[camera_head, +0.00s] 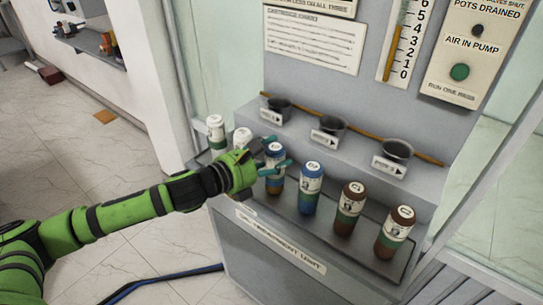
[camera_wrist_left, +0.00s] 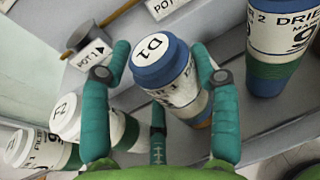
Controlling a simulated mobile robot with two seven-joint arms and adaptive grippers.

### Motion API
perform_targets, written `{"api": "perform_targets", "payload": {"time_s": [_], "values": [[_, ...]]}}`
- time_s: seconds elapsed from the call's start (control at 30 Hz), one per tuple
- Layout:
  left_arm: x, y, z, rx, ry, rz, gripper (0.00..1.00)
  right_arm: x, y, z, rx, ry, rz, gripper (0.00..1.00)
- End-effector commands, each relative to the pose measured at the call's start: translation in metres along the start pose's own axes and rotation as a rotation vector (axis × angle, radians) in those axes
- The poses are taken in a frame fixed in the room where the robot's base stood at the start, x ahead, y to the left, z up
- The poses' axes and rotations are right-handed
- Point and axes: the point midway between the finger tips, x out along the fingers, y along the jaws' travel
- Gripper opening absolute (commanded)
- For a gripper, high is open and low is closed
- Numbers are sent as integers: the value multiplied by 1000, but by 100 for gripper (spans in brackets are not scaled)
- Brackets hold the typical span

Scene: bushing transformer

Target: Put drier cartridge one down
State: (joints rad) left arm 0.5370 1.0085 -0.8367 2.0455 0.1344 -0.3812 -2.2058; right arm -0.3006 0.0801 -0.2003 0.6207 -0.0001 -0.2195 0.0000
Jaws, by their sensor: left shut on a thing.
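Drier cartridge one, with a blue cap marked D1 (camera_head: 274,152), is in the row of cartridges along the grey tray (camera_head: 327,230). It also shows in the left wrist view (camera_wrist_left: 163,68), between the teal fingers. My left gripper (camera_head: 272,168) is shut on this cartridge and comes at it from the left. The cartridge's base lies at or close to the tray; I cannot tell whether it touches. The fingers hide part of its side. My right gripper is not in view.
A second blue-capped cartridge (camera_head: 310,187) stands just right of it. Two brown-capped cartridges (camera_head: 349,207) (camera_head: 394,231) stand further right. White-capped cartridges (camera_head: 216,132) (camera_wrist_left: 66,118) stand to the left. Dark pots (camera_head: 331,126) sit on the ledge behind.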

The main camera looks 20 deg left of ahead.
Motion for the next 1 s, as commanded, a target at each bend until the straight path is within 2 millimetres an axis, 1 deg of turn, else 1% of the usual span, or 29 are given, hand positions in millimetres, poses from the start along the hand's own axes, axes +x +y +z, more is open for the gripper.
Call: {"api": "perform_targets", "payload": {"time_s": [0.13, 0.27, 0.3, 0.33, 0.37, 0.67, 0.77, 0.87, 1.0], "values": [[0, 0, 2, 1, -3, -1, 14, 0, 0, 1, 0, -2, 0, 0], [1, 0, -2, 0, -2, -1, 14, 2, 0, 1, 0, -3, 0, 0], [1, 0, -3, -1, -1, 0, 69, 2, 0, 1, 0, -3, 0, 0], [1, 0, -3, -1, -1, 0, 81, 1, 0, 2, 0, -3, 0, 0], [1, 0, -3, -1, 0, 0, 85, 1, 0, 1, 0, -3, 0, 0], [1, 0, -2, -1, 0, -1, 85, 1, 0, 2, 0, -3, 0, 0], [0, 0, 2, 0, -1, -1, 85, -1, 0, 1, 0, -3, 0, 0], [-10, 0, -1, -1, 2, 1, 85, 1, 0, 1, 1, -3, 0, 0], [-36, 0, -3, 3, 5, 0, 85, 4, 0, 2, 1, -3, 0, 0]]}}
